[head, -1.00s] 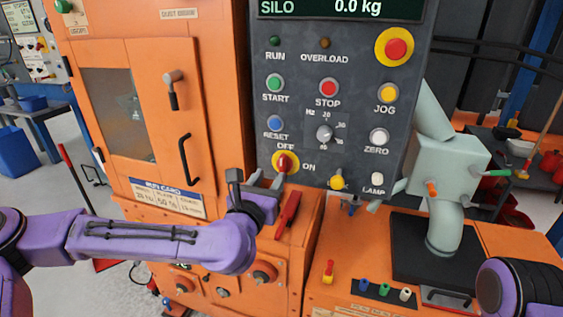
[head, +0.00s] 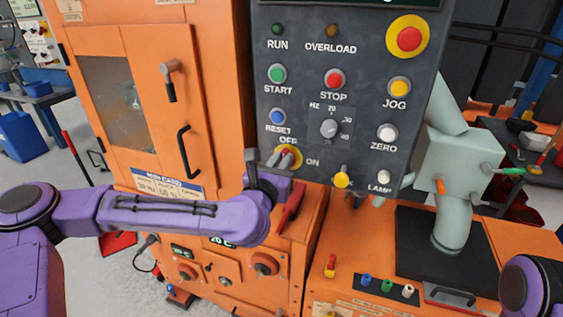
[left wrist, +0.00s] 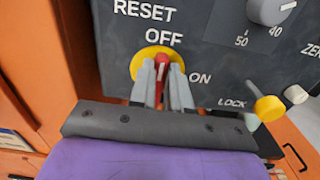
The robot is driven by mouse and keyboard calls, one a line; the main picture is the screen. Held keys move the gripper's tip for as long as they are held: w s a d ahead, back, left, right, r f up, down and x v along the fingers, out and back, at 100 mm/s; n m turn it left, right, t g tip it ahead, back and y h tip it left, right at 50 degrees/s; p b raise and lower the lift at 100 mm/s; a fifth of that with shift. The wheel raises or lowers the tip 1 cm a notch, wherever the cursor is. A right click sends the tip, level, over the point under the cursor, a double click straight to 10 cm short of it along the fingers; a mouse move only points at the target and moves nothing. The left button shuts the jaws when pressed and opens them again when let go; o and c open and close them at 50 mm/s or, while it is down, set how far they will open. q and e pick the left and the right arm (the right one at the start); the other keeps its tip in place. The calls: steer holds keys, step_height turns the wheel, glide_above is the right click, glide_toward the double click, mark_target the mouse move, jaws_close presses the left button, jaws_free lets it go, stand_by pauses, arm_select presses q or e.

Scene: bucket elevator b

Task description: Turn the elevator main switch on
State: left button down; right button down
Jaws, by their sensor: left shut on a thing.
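The elevator main switch is a red handle (left wrist: 163,72) on a yellow disc (left wrist: 138,66), low on the dark panel, with OFF above it and ON to its right. My left gripper (head: 289,157) reaches up to the switch in the head view. In the left wrist view its two grey fingers (left wrist: 163,80) are shut on the red handle, one on each side. The handle's top shows between them, pointing up near the OFF label. The fingers hide much of the handle and disc. My right gripper is out of view; only part of that arm shows at lower right.
The grey panel (head: 355,60) carries several buttons, a dial (head: 329,128) and a yellow-knobbed LOCK lever (left wrist: 268,108) right of the switch. A red lever (head: 290,207) stands just below my left gripper. The orange cabinet door (head: 150,120) is to the left.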

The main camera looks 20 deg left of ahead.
arm_select(q)
steer(key=shift+d+f+m+b, duration=0.25)
steer(key=shift+d+m+b, duration=0.05)
steer(key=shift+m, duration=2.65)
steer(key=shift+d+f+m+b, duration=0.25)
steer(key=shift+d+f+m, duration=0.05)
steer(key=shift+m, duration=2.6)
steer(key=shift+d+f+m+b, duration=0.25)
steer(key=shift+d+m+b, duration=0.05)
steer(key=shift+m, duration=2.65)
steer(key=shift+w, duration=0.1)
steer(key=c, duration=1.2)
jaws_free()
steer(key=shift+o, duration=0.6)
steer(key=shift+w+f, duration=0.1)
steer(key=shift+f, duration=0.05)
